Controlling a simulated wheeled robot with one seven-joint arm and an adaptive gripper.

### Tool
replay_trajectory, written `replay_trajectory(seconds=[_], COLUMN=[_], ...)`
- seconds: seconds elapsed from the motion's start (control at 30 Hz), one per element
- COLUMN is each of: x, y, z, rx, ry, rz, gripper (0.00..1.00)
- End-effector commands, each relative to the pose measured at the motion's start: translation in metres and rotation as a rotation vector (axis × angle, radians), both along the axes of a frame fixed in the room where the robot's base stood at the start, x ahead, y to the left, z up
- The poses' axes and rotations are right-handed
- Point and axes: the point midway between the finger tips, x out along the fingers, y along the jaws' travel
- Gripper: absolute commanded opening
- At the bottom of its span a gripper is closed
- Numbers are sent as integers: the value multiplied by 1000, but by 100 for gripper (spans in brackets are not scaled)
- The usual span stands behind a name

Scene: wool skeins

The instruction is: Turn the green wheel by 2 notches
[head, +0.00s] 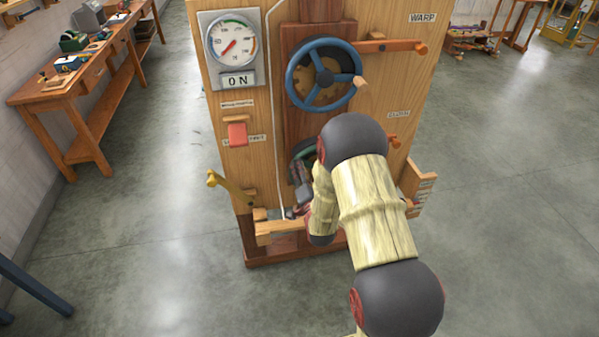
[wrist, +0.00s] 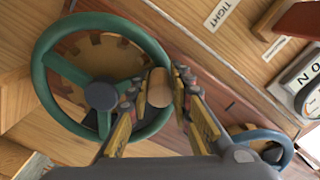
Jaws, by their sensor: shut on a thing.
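The green wheel (wrist: 101,95) fills the left of the wrist view, with a dark hub, spokes and a notched wooden disc behind it. Its wooden knob (wrist: 160,87) stands at the right side of the rim. My gripper (wrist: 158,88) has its fingers on both sides of the knob and is shut on it. In the head view my arm hides most of the green wheel (head: 303,150); only its upper left rim shows. My gripper (head: 303,190) is in front of the panel's lower part there, and its fingertips are hard to make out.
A blue wheel (head: 290,75) with a knob sits above the green one. A dial (head: 232,45) reads above an "ON" plate. The floor around the cabinet is open.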

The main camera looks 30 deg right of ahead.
Motion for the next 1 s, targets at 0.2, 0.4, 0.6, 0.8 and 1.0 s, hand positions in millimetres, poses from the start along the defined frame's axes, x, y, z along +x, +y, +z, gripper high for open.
replay_trajectory(seconds=[0.2,0.4,0.6,0.8,1.0], x=[-3,-7,-12,-17,-20], y=[-11,-25,-41,-57,-70], z=[12,24,34,39,42], rx=[153,335,517,690,834], ry=[-46,-97,-151,-200,-241], rz=[-2,-3,-3,-5,-4], gripper=[0,0,0,0,0])
